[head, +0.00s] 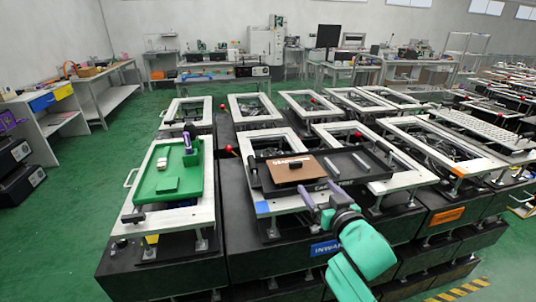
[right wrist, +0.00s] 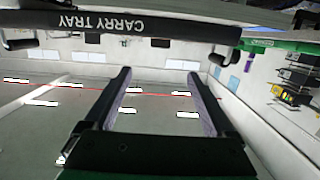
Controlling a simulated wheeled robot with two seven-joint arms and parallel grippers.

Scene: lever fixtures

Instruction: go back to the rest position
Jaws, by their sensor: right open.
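My right gripper (head: 320,194) is at the lower middle of the head view, at the near edge of a black carry tray (head: 345,164). Its two purple fingers are spread, with nothing seen between them. The tray's lettered edge (right wrist: 120,24) crosses the top of that view. I cannot tell whether the fingers touch the tray. My left gripper is not in view.
A brown plate (head: 290,172) lies on the carry tray. A green tray (head: 177,173) sits on the white-framed fixture at left. A red-knobbed lever (head: 229,148) stands between these fixtures. More fixtures stand behind and right. Green floor (head: 60,235) is clear at left.

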